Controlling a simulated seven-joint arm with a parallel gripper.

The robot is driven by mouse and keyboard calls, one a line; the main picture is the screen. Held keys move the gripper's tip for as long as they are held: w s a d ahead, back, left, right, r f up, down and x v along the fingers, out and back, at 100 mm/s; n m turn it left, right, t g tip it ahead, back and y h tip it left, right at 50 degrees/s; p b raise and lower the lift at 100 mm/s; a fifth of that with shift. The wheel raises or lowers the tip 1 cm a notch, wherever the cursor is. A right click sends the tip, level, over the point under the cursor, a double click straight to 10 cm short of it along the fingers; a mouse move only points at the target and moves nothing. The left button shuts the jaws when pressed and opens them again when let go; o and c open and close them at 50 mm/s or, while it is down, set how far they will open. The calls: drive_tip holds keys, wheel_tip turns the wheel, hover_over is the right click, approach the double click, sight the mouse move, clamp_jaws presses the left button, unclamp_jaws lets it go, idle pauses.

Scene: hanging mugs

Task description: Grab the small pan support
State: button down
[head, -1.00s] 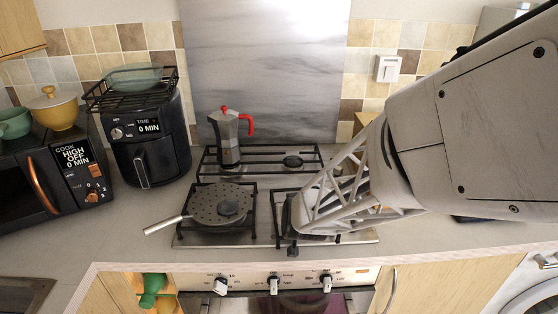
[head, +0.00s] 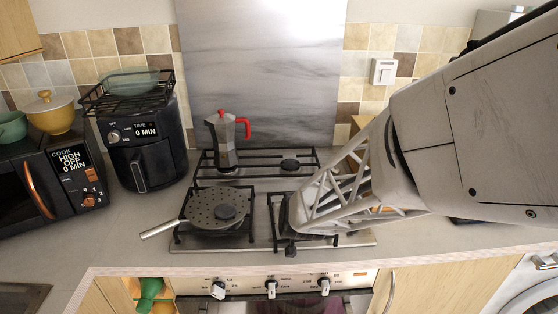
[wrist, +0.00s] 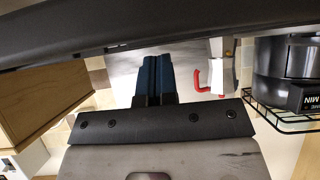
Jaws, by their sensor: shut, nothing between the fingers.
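Black wire pan supports cover the hob. The front right one (head: 276,238) is partly hidden behind my pale lattice arm end. The front left one (head: 250,236) sits under a grey perforated round pan. The rear one (head: 260,177) carries a moka pot. I cannot tell for sure which is the small pan support. My gripper shows in the wrist view as two dark blue fingers (wrist: 155,62), pressed together with nothing between them. A dark bar crosses the top of that view, blurred and close. In the head view the fingertips cannot be made out.
The perforated pan (head: 212,207) has its handle pointing front left. The moka pot (head: 223,140) with a red handle stands at the rear left. An air fryer (head: 145,150) with a wire rack on top stands left of the hob. Knobs (head: 271,288) line the front.

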drive_tip(key=shift+r, duration=0.35)
drive_tip(key=shift+s, duration=0.3)
drive_tip(key=s+d, duration=0.3)
drive_tip(key=s, duration=2.1)
drive_tip(key=shift+d, duration=0.2)
drive_tip(key=shift+s, duration=0.1)
drive_tip(key=c, duration=1.1)
unclamp_jaws()
drive_tip(key=shift+c, duration=0.2)
